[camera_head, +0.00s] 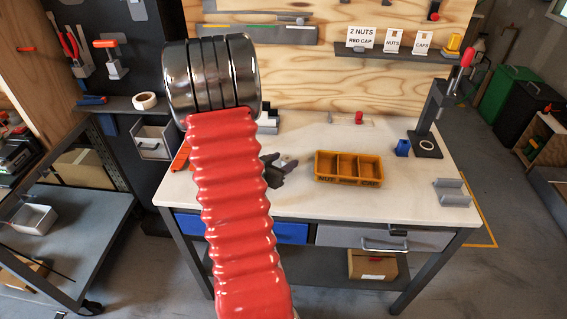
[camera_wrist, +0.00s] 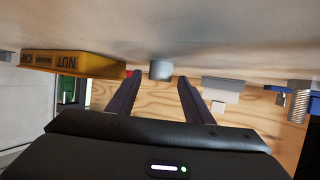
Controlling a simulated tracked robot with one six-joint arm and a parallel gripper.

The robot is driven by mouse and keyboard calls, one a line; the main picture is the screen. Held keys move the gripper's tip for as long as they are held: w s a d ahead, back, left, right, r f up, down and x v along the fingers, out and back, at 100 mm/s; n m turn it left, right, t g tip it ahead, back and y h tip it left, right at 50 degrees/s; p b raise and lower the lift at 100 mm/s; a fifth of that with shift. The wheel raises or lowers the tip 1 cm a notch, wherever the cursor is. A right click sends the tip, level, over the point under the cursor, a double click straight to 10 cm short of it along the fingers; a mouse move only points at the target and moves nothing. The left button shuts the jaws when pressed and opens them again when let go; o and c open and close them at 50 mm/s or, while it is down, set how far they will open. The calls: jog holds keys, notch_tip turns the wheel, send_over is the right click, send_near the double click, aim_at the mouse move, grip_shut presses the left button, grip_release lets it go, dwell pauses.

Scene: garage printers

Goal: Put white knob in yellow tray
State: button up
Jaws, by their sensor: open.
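The white knob (camera_wrist: 160,70) shows in the wrist view as a small pale cylinder on the tabletop, ahead of my gripper (camera_wrist: 159,80) and in line with the gap between its fingers. The fingers are open and nothing is held. The wrist picture is upside down. The yellow tray (camera_wrist: 85,69) is at its left. In the head view the tray (camera_head: 348,183) has three compartments and sits mid-table, right of my gripper (camera_head: 285,166). I cannot make out the knob in the head view; my red arm and gripper cover part of the table.
The white tabletop (camera_head: 425,190) is clear around the tray. A blue block (camera_head: 402,148) and a press with a red handle (camera_head: 437,110) stand at the right. A grey bracket (camera_head: 455,191) is near the right edge. A white block (camera_wrist: 221,87) shows in the wrist view.

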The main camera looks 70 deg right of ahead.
jog(key=v, duration=1.1)
jog(key=shift+a+r, duration=0.15)
jog(key=shift+a, duration=0.05)
jog(key=shift+w, duration=0.1)
dwell(0.3)
